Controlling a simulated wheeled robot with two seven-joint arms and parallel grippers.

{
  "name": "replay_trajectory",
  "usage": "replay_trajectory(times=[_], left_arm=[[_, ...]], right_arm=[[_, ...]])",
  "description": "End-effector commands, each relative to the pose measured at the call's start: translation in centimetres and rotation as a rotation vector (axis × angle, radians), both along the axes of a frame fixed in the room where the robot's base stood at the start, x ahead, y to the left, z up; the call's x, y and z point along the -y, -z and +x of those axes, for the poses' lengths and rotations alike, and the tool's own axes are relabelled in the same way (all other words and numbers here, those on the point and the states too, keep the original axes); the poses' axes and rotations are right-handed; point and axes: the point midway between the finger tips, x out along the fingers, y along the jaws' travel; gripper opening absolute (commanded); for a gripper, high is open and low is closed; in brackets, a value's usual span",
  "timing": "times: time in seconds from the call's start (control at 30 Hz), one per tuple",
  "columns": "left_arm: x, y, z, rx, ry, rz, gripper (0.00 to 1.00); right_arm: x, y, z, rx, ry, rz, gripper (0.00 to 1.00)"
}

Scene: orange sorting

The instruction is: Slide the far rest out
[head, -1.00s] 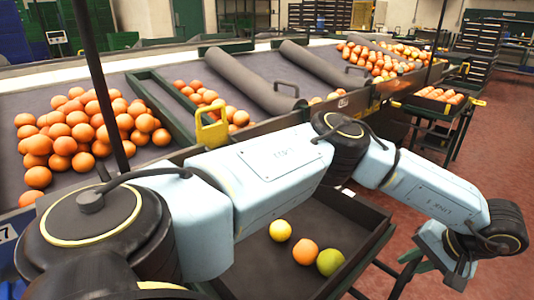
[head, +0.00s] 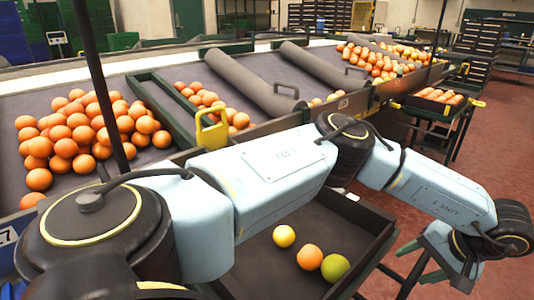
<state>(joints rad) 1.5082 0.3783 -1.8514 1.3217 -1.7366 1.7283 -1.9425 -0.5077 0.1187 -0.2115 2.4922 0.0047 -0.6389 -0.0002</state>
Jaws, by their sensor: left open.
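I cannot tell for sure which part is the far rest. A tray of oranges (head: 437,96) with yellow end handles stands on a dark frame beyond the line's near side, at the right. A nearer dark tray (head: 378,222) holds a yellow, an orange and a green fruit. My left arm crosses the picture from the lower left. My left gripper (head: 424,262) hangs at its end in the lower right, open, with nothing seen between its fingers. It is just right of the near tray and well below the orange tray. My right gripper is out of view.
The sloped sorting table (head: 236,66) carries piles of oranges (head: 75,130), dark rollers (head: 250,84) and a green divider with a yellow handle (head: 212,130). A dark post stands at the left. The reddish floor (head: 495,150) at the right looks clear.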

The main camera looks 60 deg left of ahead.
Motion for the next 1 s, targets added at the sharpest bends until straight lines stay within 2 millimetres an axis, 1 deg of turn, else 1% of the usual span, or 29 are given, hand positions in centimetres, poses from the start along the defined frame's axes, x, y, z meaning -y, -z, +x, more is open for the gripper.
replay_trajectory(times=[0.03,0.1,0.63,0.77,1.0], left_arm=[[0.0,-0.8,0.0,0.0,0.0,0.0,0.55],[0.0,-1.4,0.0,0.0,-0.001,0.0,0.55],[0.0,-5.6,0.0,0.0,0.0,0.0,0.55],[0.0,-6.1,0.0,0.0,0.0,0.0,0.55],[0.0,-6.0,0.0,0.0,0.0,0.0,0.55]], right_arm=[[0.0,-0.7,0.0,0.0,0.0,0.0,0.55],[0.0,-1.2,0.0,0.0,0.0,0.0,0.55],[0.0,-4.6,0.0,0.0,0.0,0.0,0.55],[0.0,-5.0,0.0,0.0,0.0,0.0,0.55],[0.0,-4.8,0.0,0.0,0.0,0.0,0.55]])
